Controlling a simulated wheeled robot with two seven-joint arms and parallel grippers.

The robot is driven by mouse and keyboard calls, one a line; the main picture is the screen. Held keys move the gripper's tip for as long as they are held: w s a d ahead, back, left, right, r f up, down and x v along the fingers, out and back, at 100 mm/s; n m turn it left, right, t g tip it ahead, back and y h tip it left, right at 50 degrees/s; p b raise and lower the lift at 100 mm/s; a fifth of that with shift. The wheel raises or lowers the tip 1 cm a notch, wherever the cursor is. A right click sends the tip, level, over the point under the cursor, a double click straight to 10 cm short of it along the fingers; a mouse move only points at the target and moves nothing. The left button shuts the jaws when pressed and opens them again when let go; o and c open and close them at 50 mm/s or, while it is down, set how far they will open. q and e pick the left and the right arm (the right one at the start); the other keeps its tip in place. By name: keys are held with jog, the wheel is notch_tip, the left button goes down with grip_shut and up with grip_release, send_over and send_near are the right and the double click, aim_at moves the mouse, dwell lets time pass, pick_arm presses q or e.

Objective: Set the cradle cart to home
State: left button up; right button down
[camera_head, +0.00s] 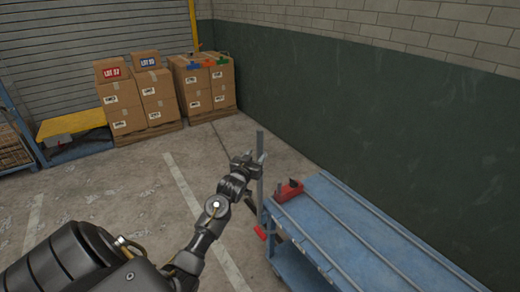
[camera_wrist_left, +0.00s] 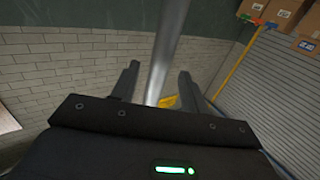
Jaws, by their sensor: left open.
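A blue cart (camera_head: 345,225) with long grey rails on its top stands at the lower right of the head view, by the green wall. A grey upright post (camera_head: 260,170) rises at its near-left end. My left gripper (camera_head: 250,160) is at the upper part of this post, with its jaws open. In the left wrist view, a grey post (camera_wrist_left: 166,50) runs between the two spread fingers (camera_wrist_left: 158,85); I cannot tell whether either finger touches it. A red block (camera_head: 288,191) with a dark part sits on the cart's end. My right gripper is not in view.
Stacked cardboard boxes (camera_head: 155,98) stand on pallets at the back, by a roller shutter. A yellow-topped blue stand (camera_head: 72,124) is at the left. A small red piece (camera_head: 260,232) is low beside the cart. Concrete floor left of the cart is open, with painted lines.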

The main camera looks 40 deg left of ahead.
aim_at(259, 152)
pick_arm(q)
jog(key=shift+x, duration=2.2)
grip_shut()
